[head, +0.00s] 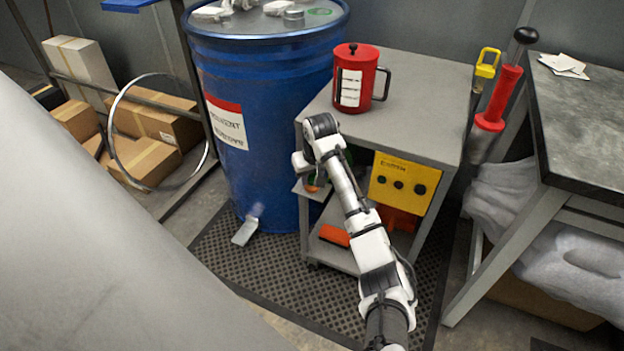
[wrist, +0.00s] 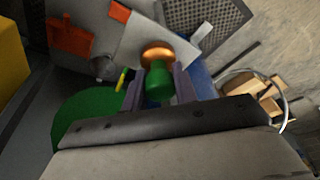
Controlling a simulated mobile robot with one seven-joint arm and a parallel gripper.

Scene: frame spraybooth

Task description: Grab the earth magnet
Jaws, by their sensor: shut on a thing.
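The earth magnet has a green body (wrist: 159,86) and a copper-coloured round end. In the wrist view it sits between the two fingers of my gripper (wrist: 158,72), which is shut on its green part. The copper end points away from the gripper. In the head view my gripper (head: 303,165) is at the left side of the grey cart, beside the blue drum, and a small orange-copper bit of the magnet (head: 312,186) shows under it. My wrist hides most of the magnet there.
A yellow box (head: 404,183) with black knobs is on the cart's front. A red lidded pot (head: 355,78) stands on the cart top (head: 420,110). The blue drum (head: 270,105) is close on the left. A green round thing (wrist: 85,120) lies near my gripper.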

